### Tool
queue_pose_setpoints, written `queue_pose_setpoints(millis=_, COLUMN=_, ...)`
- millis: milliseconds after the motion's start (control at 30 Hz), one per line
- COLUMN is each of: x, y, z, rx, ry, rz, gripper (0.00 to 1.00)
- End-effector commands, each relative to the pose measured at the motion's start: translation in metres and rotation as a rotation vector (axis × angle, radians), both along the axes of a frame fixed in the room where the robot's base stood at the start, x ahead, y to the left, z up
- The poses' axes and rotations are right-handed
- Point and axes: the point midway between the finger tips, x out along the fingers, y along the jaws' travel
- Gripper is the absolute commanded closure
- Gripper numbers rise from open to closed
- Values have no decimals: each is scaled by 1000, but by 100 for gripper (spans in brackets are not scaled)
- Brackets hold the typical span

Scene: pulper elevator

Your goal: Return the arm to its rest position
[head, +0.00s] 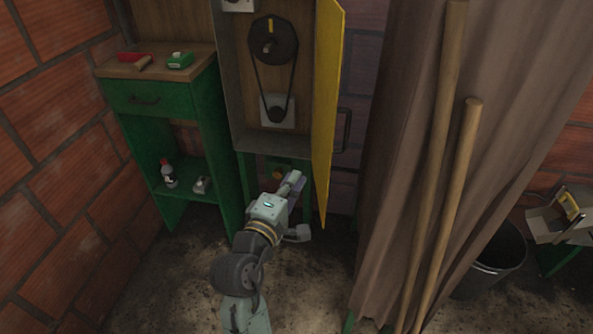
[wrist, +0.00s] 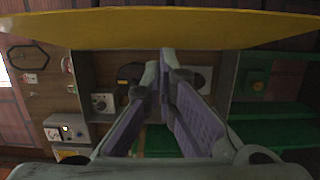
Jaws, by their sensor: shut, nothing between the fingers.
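My arm reaches forward from the bottom of the head view, with my gripper (head: 293,184) in front of the lower part of the open cabinet (head: 225,75). In the wrist view my gripper (wrist: 165,75) has its two purple-padded fingers closed together at the tips, with nothing between them. The yellow cabinet door (head: 327,100) stands open just to the right of and above my gripper. It spans the top of the wrist view as a yellow band (wrist: 160,28).
A green workbench (head: 150,97) stands left, with a bottle (head: 168,174) on its lower shelf. A brown curtain (head: 400,150) and two wooden poles (head: 450,190) stand right. A dark bin (head: 497,262) is at far right. Bare floor (head: 170,290) lies at lower left.

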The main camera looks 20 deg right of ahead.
Motion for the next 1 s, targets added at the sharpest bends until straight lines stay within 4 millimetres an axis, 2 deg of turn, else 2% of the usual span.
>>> queue_pose_setpoints(millis=267, x=-7, y=6, z=2, rx=1, ry=-4, rz=3, gripper=100)
queue_pose_setpoints(millis=367, x=5, y=22, z=11, rx=16, ry=-50, rz=58, gripper=100)
queue_pose_setpoints(millis=433, x=20, y=47, z=27, rx=43, ry=-118, rz=139, gripper=100)
queue_pose_setpoints(millis=467, x=28, y=61, z=35, rx=59, ry=-156, rz=184, gripper=100)
queue_pose_setpoints(millis=567, x=51, y=120, z=72, rx=134, ry=-303, rz=370, gripper=100)
queue_pose_setpoints(millis=600, x=57, y=147, z=88, rx=171, ry=-364, rz=452, gripper=100)
queue_pose_setpoints(millis=733, x=62, y=232, z=140, rx=308, ry=-545, rz=718, gripper=100)
queue_pose_setpoints(millis=867, x=43, y=315, z=194, rx=471, ry=-708, rz=992, gripper=100)
queue_pose_setpoints(millis=900, x=33, y=340, z=211, rx=527, ry=-753, rz=1078, gripper=100)
queue_pose_setpoints(millis=1000, x=-2, y=395, z=251, rx=677, ry=-856, rz=1295, gripper=100)
